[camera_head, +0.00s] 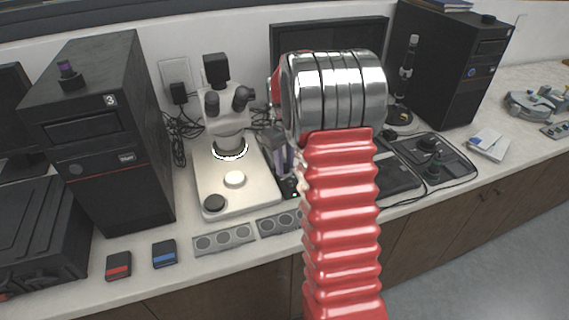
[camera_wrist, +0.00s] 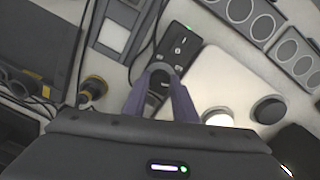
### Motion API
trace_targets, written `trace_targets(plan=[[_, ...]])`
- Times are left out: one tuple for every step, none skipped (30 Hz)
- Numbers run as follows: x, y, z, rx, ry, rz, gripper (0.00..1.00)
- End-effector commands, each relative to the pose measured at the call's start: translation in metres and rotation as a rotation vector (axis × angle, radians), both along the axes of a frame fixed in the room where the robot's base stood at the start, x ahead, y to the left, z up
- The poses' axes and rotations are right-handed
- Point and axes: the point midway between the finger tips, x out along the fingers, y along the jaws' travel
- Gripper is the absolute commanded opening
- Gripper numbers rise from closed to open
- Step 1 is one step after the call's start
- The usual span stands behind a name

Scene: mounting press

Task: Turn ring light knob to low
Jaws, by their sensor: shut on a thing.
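The ring light control box (camera_wrist: 184,40) is a small black box with white symbols and a green lit lamp, seen in the wrist view. In the head view the box (camera_head: 290,188) shows only partly, beneath my gripper. My gripper (camera_wrist: 162,74) has purple fingers that are shut on the dark ring light knob (camera_wrist: 160,82) at one end of the box. The fingers hide much of the knob, and its setting cannot be read. In the head view my gripper (camera_head: 284,160) is to the right of the microscope. The ring light (camera_head: 230,153) glows white under the microscope head.
The microscope (camera_head: 237,193) stands on a pale base left of my gripper. Grey strips with round wells (camera_head: 224,239) lie in front. A black computer tower (camera_head: 100,130) stands at the left, another (camera_head: 452,62) at the back right. Cables run close to the box.

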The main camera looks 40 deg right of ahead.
Motion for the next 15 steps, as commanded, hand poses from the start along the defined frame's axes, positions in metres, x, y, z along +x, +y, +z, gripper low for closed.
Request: trace_targets(plan=[[0.001, -0.0015, 0.001, -0.003, -0.004, 0.034, 0.03], [0.001, -0.0016, 0.001, -0.003, -0.005, 0.056, 0.03], [0.001, -0.0016, 0.001, -0.003, -0.005, 0.082, 0.03], [0.001, -0.0016, 0.001, -0.003, -0.005, 0.1, 0.03], [0.001, -0.0016, 0.001, -0.003, -0.005, 0.118, 0.03], [0.001, -0.0017, 0.0011, -0.003, -0.004, 0.138, 0.03], [0.001, -0.0017, 0.0011, -0.003, -0.005, 0.152, 0.03], [0.001, -0.0017, 0.0011, -0.003, -0.005, 0.164, 0.03], [0.001, -0.0017, 0.0011, -0.003, -0.005, 0.179, 0.03], [0.001, -0.0017, 0.0011, -0.003, -0.005, 0.188, 0.03], [0.001, -0.0017, 0.0011, -0.003, -0.005, 0.197, 0.03], [0.0011, -0.0016, 0.0011, -0.003, -0.004, 0.206, 0.03], [0.0011, -0.0016, 0.0011, -0.003, -0.004, 0.211, 0.03], [0.0011, -0.0016, 0.0011, -0.003, -0.005, 0.215, 0.03], [0.0011, -0.0016, 0.0011, -0.003, -0.005, 0.22, 0.03]])
